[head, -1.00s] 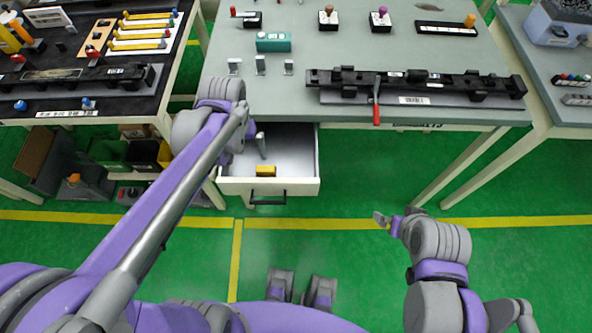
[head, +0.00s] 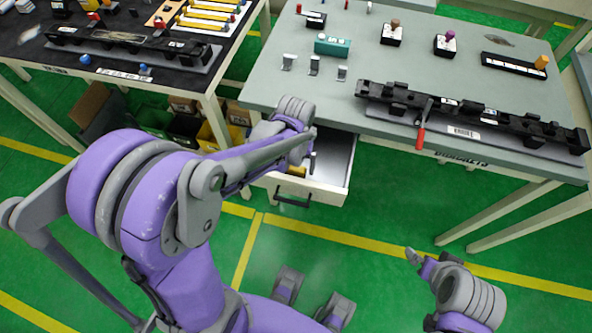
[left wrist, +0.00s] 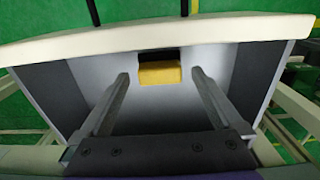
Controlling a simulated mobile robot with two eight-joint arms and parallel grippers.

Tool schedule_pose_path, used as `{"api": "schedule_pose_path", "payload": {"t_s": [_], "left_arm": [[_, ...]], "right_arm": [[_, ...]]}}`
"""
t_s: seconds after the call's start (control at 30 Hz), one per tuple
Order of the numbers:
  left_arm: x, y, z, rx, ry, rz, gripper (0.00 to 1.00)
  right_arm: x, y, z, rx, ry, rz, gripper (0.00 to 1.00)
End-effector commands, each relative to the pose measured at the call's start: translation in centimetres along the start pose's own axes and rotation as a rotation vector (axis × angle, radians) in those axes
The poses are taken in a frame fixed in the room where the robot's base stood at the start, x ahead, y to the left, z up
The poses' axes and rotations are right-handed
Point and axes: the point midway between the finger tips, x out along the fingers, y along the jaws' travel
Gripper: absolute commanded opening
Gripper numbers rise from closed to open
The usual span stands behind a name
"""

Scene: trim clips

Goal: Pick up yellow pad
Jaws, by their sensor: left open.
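The yellow pad (left wrist: 160,73) lies in the open drawer (left wrist: 215,95), close to its front wall. In the head view the yellow pad (head: 297,171) shows partly beside my left arm. My left gripper (left wrist: 160,85) is open, with its two fingers reaching into the drawer, one on each side of the pad. The pad is near the fingertip line and is not gripped. In the head view the left gripper (head: 308,150) is over the drawer, with its fingers partly hidden. My right gripper (head: 412,256) is low over the floor, away from the table; its jaw state is unclear.
The drawer front (head: 305,188) with its dark handle (head: 292,201) sticks out below the grey tabletop (head: 340,100). On the table are a long black fixture (head: 470,115) with a red lever (head: 421,130), a teal block (head: 332,46) and several small clips. Green floor is free in front.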

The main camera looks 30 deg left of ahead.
Motion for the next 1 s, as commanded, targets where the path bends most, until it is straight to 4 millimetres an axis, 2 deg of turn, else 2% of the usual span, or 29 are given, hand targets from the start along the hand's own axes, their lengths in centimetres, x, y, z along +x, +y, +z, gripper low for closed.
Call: {"api": "schedule_pose_path", "payload": {"t_s": [0.03, 0.13, 0.4, 0.83, 0.87, 1.0], "left_arm": [[0.9, 0.0, -0.1, 0.0, 0.0, 0.0, 1.0], [1.8, 0.0, 0.0, 0.0, 0.0, 0.0, 1.0], [2.0, 0.0, 0.0, 0.0, 0.0, 0.0, 1.0], [2.0, 0.0, 0.0, 0.0, 0.0, 0.0, 0.23], [2.0, 0.0, 0.0, 0.0, 0.0, 0.0, 0.19], [2.0, 0.0, 0.0, 0.0, 0.0, 0.0, 0.19]], "right_arm": [[0.2, 0.0, 0.1, 0.0, -0.001, 0.0, 1.0], [0.3, 0.0, 0.2, 0.0, -0.001, 0.0, 1.0], [0.2, 0.0, 0.2, 0.0, -0.001, 0.0, 1.0], [0.2, 0.0, 0.2, 0.0, -0.001, 0.0, 1.0], [0.2, 0.0, 0.2, 0.0, -0.001, 0.0, 1.0], [0.2, 0.0, 0.2, 0.0, -0.001, 0.0, 1.0]]}}
